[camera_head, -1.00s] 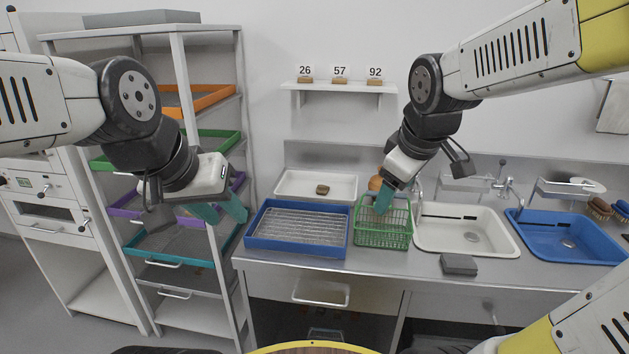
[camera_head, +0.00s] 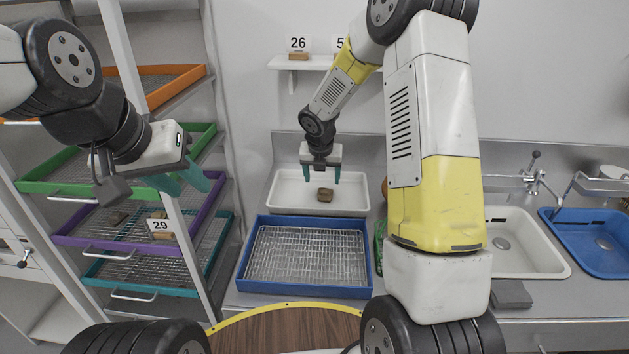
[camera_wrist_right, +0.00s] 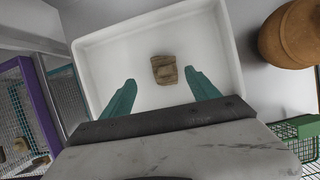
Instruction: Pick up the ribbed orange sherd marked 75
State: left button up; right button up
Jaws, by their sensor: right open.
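A brown, ribbed-looking sherd (camera_head: 325,195) lies in the white tray (camera_head: 283,204) at the back of the counter; no number on it is legible. In the right wrist view the sherd (camera_wrist_right: 164,69) lies just ahead of the fingertips, across the gap between them. My right gripper (camera_head: 321,179) is open and empty, pointing down over the tray; its fingers also show in the right wrist view (camera_wrist_right: 160,81). My left gripper (camera_head: 182,181) is open and empty, in front of the shelf rack at the left.
A blue tray with a wire rack (camera_head: 245,283) stands in front of the white tray. A round brown pot (camera_wrist_right: 290,36) and a green basket (camera_wrist_right: 297,128) are beside it. A rack with coloured trays and a 29 card (camera_head: 160,225) stands left.

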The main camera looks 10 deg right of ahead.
aim_at(325, 190)
jog(key=x, duration=0.6)
jog(key=shift+s+d+f, duration=0.2)
jog(key=shift+s+d, duration=0.05)
jog(key=shift+d, duration=0.05)
jog(key=shift+c, duration=0.4)
jog(key=c, duration=1.4)
